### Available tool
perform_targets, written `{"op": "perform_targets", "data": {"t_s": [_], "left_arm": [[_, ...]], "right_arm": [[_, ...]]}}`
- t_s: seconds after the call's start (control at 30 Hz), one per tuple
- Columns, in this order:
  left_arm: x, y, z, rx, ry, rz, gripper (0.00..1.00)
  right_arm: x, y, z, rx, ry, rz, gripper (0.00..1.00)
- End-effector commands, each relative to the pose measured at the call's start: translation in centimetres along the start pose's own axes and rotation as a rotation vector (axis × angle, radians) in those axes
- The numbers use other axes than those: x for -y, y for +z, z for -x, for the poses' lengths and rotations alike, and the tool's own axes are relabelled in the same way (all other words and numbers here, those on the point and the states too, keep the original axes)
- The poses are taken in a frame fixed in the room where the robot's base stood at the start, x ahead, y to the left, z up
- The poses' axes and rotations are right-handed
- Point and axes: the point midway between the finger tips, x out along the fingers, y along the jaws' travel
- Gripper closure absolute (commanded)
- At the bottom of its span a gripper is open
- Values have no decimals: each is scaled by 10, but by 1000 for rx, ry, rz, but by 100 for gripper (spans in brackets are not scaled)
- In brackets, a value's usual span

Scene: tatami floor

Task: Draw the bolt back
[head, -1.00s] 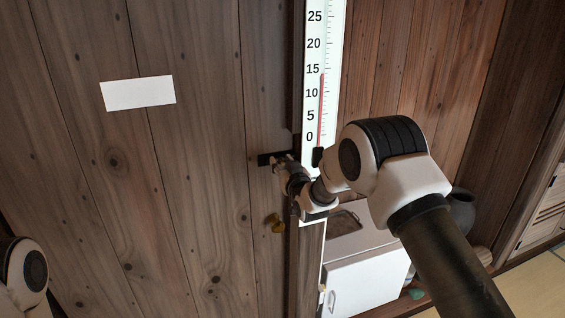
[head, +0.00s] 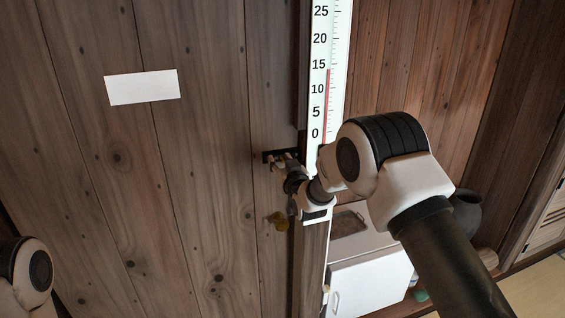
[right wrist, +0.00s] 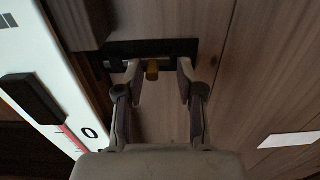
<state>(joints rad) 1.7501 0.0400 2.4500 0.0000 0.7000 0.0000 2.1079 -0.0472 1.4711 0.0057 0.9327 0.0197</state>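The bolt's black plate (head: 267,155) sits on the wooden door (head: 180,190) near its right edge. In the right wrist view the plate (right wrist: 185,45) carries a metal rod and a small brass-coloured knob (right wrist: 152,71). My right gripper (right wrist: 158,66) is open. Its fingers stand on either side of the knob, with a gap to each; I cannot tell how deep the knob sits between them. In the head view the right gripper (head: 281,162) covers much of the bolt. My left gripper is out of view; only part of the left arm shows at lower left.
A white scale with numbers (head: 320,75) stands upright just right of the bolt. A brass-coloured fitting (head: 276,221) is on the door below. A white paper (head: 141,87) is on the door. A white cabinet (head: 370,284) and a dark pot (head: 466,212) lie beyond the doorway.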

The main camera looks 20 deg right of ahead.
Motion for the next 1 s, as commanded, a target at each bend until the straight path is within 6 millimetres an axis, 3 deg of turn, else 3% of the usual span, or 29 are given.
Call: {"op": "perform_targets", "data": {"t_s": [0.27, 0.6, 0.7, 1.0], "left_arm": [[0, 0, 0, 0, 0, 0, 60], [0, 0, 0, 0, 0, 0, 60], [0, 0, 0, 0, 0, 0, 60], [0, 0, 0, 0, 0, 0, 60]], "right_arm": [[0, 0, 12, 0, 1, -1, 62], [2, 0, 94, 2, 0, 1, 62], [2, 0, 110, 1, 0, 1, 62], [2, 0, 120, 0, -1, 1, 62]]}}
